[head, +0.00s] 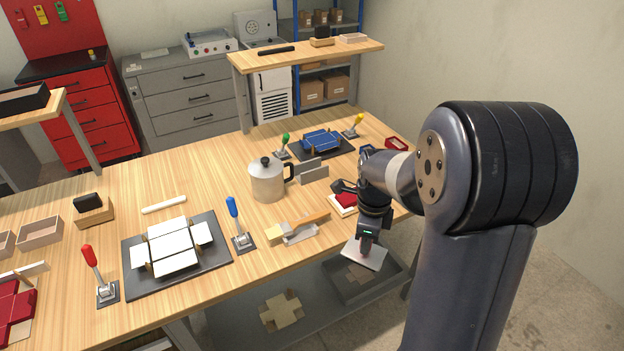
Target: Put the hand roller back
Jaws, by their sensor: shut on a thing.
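My gripper (364,243) hangs from the dark wrist with the small green light, at the bench's front right edge. It is shut on a pale, flat-looking piece, which I take to be the hand roller (366,256). Its handle is hidden by the gripper, and its exact shape is unclear. It shows in front of the bench edge, over the lower shelf's tray in the picture. A wooden-handled tool (313,221) with a cream head lies on a grey metal piece (301,237) on the bench, left of my gripper and apart from it.
A red and white piece (342,204) lies close behind my wrist. A metal pot (267,181) and a grey upright stand (312,172) are farther back. Blue (233,209) and red (90,257) lever clamps flank the dark plate (208,276). A grey tray (384,283) sits below.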

